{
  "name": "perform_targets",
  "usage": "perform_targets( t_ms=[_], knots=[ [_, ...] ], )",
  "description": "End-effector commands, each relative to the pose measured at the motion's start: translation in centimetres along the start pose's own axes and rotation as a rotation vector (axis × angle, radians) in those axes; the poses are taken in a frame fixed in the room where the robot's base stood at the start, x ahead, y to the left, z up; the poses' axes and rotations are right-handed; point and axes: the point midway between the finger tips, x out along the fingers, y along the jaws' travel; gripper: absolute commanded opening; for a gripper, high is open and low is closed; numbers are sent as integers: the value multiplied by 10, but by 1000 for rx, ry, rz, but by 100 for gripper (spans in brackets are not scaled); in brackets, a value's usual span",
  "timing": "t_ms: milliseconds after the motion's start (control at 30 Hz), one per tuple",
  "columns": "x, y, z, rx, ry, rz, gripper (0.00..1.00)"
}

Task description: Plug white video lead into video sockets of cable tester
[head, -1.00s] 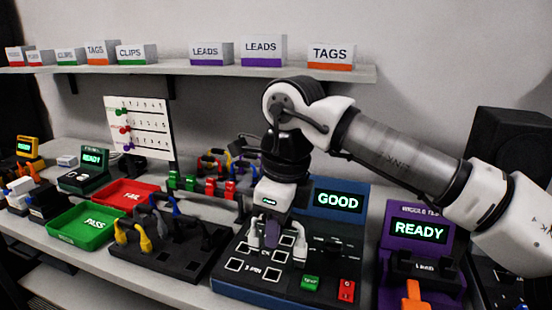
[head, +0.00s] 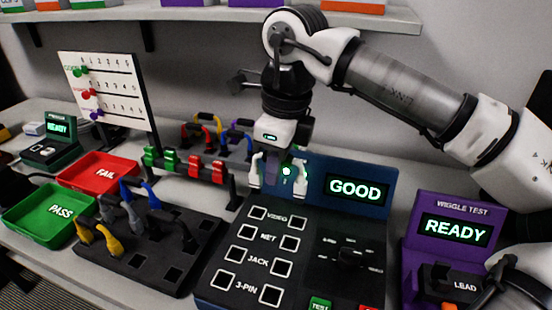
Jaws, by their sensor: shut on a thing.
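The blue cable tester (head: 212,292) has a black socket panel and a lit screen (head: 355,190) reading GOOD. Its top row, labelled VIDEO, shows two bare white-framed sockets, left (head: 258,213) and right (head: 292,222). My gripper (head: 272,182) points down and is shut on the white video lead (head: 300,183). One white plug (head: 255,172) hangs on each side of the jaws. Both plugs appear clear of the sockets, above and behind the VIDEO row. The fingertips and the middle of the lead are partly hidden.
A black rack (head: 140,250) with yellow, grey and blue leads stands left. Green PASS (head: 45,213) and red FAIL (head: 98,174) trays lie beyond it. Green and red clips (head: 205,163) stand behind. A purple wiggle tester (head: 455,220) reading READY is at right.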

Motion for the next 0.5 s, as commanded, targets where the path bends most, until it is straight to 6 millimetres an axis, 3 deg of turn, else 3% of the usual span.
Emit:
perform_targets(
  t_ms=[500],
  knots=[
    [46, 0, -5, -1, 0, 0, 0]
  ],
)
